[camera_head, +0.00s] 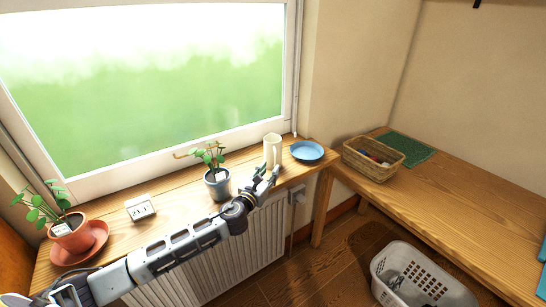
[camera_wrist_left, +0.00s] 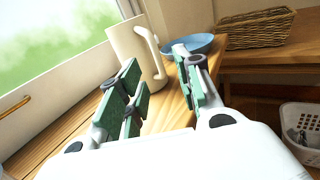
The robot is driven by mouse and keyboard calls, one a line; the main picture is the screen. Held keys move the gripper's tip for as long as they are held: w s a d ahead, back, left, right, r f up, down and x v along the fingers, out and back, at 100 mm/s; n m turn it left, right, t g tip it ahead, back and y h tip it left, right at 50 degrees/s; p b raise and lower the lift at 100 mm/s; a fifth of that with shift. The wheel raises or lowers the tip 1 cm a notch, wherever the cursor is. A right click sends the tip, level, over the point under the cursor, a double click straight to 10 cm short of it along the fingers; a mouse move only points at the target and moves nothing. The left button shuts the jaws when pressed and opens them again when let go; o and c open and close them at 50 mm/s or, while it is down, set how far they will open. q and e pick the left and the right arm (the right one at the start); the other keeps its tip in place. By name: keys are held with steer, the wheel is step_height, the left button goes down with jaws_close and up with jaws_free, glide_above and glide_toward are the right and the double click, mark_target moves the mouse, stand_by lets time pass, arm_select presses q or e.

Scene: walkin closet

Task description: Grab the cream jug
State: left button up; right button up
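The cream jug (camera_head: 272,147) stands upright on the wooden window ledge, left of a blue plate (camera_head: 307,151). In the left wrist view the jug (camera_wrist_left: 128,45) is just beyond my fingers, with its handle on the right side. My left gripper (camera_head: 266,175) reaches in from the front, close to the jug's lower part. The wrist view shows the left gripper (camera_wrist_left: 160,85) open, its green pads apart with nothing held between them. I cannot tell whether a finger touches the jug. My right gripper is not in view.
A potted plant in a grey pot (camera_head: 217,183) stands left of the jug. A white socket box (camera_head: 140,208) and a terracotta pot (camera_head: 72,234) are further left. A wicker basket (camera_head: 372,166) and green mat (camera_head: 410,148) lie on the right bench. A white laundry basket (camera_head: 415,270) stands on the floor.

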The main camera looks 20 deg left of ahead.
mark_target(272, 166)
arm_select(q)
steer(key=shift+w, duration=0.25)
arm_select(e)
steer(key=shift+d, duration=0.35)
arm_select(q)
steer(key=shift+w, duration=0.6)
steer(key=shift+w+d+r, duration=0.1)
steer(key=shift+w, duration=1.7)
steer(key=shift+w+d, duration=0.1)
steer(key=shift+w, duration=0.1)
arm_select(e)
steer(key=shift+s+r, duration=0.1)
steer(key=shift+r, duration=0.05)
